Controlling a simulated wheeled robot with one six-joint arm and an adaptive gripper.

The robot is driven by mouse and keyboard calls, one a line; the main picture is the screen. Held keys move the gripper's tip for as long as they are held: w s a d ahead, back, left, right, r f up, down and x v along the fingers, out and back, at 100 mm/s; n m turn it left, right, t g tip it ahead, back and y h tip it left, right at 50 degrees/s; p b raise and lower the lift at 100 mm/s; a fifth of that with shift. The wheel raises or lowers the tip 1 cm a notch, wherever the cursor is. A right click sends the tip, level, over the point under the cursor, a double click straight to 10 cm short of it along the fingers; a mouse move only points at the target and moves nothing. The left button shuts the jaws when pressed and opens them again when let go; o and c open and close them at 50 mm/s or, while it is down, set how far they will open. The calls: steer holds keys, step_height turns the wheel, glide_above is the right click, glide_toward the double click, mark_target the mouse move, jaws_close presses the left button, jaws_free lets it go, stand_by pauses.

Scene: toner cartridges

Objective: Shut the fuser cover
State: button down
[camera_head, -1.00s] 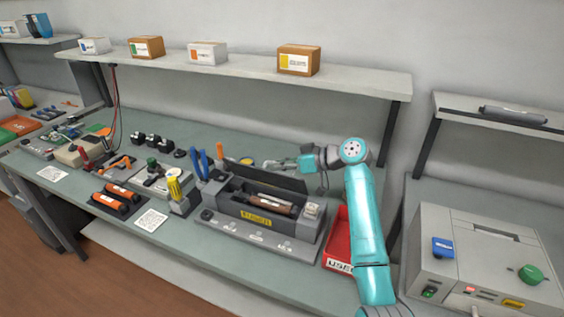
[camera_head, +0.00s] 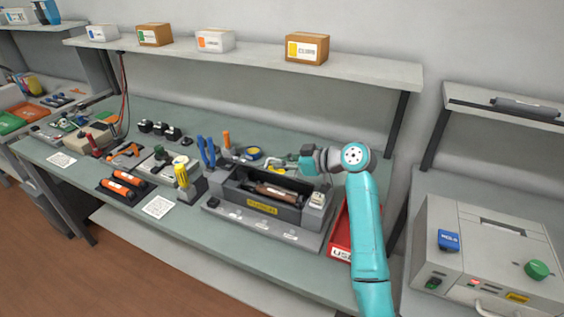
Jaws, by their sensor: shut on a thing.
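The grey fuser unit (camera_head: 262,207) stands on the bench with a yellow label on its front. Its top is open and a brown roller (camera_head: 275,190) shows inside. The dark fuser cover (camera_head: 285,182) shows only as a narrow band along the unit's back; its exact angle is hard to tell. My gripper (camera_head: 292,168) is behind the unit's right back corner, at the cover's side, reaching in from the right. It is shut on what seems to be the cover; the fingertips are small and partly hidden.
A red bin (camera_head: 342,240) stands right of the unit, beside my arm. Screwdrivers (camera_head: 207,152) and a yellow-handled tool (camera_head: 183,172) stand to its left. A tape roll (camera_head: 253,153) lies behind it. A shelf with boxes (camera_head: 307,48) hangs above.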

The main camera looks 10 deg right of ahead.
steer(key=shift+f, duration=0.1)
steer(key=c, duration=1.5)
jaws_free()
steer(key=shift+d, duration=0.1)
steer(key=v, duration=1.2)
